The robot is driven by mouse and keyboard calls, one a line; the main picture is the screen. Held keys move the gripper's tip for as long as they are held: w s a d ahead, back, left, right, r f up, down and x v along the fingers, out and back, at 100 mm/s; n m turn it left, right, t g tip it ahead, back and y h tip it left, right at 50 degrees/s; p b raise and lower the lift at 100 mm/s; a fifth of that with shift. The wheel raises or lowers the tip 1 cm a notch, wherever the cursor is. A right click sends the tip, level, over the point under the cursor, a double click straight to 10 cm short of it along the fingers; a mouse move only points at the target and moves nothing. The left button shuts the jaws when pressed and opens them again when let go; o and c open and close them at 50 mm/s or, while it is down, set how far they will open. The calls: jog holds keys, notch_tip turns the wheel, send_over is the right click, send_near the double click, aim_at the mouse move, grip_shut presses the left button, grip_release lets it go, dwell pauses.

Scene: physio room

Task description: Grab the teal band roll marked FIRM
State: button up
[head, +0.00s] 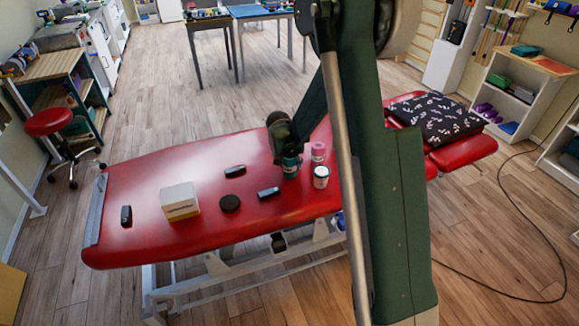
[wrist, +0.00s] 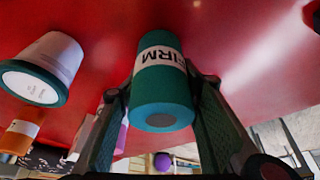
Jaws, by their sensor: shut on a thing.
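The teal band roll (wrist: 162,103) has a white label reading FIRM and sits between the two fingers of my gripper (wrist: 163,72) in the wrist view. The fingers are shut on its sides. In the head view my gripper (head: 289,150) is low over the red treatment table, and the teal roll (head: 290,168) shows below it. Whether the roll still touches the table is hard to tell.
A pink roll (head: 318,152) and a white jar (head: 321,177) stand close to the right of the teal roll. A patterned pillow (head: 432,116) lies right.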

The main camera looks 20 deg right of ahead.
jog(key=shift+r, duration=0.1)
jog(key=shift+r+p, duration=1.25)
jog(key=shift+r, duration=3.65)
